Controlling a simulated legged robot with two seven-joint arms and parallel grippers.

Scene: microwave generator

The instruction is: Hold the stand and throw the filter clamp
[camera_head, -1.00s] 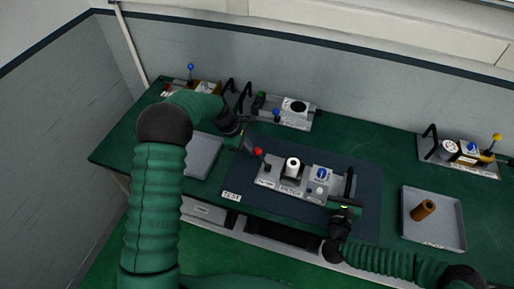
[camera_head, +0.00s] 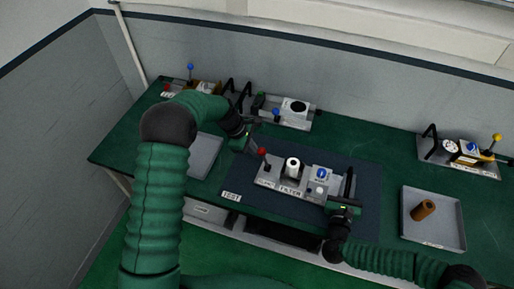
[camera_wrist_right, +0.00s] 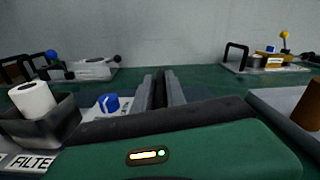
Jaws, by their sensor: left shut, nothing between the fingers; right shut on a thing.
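The filter stand (camera_head: 305,187) is a grey box on a dark mat, with a white cylinder (camera_head: 292,168) standing on it and a blue knob (camera_head: 321,173) to the right. The clamp lever with a red ball (camera_head: 262,152) rises at the stand's left end, nearly upright and tilted slightly left. My left gripper (camera_head: 253,140) is shut and empty just behind and left of the red ball; I cannot tell whether they touch. My right gripper (camera_head: 347,194) is shut on the black handle (camera_head: 350,183) at the stand's right end. In the right wrist view the filter cylinder (camera_wrist_right: 34,100) shows at left.
A grey tray (camera_head: 204,157) lies left of the mat (camera_head: 360,163). Another tray (camera_head: 449,221) with a brown cylinder (camera_head: 424,210) stands at right. Other stands with levers sit along the back (camera_head: 294,110) and at far right (camera_head: 463,152).

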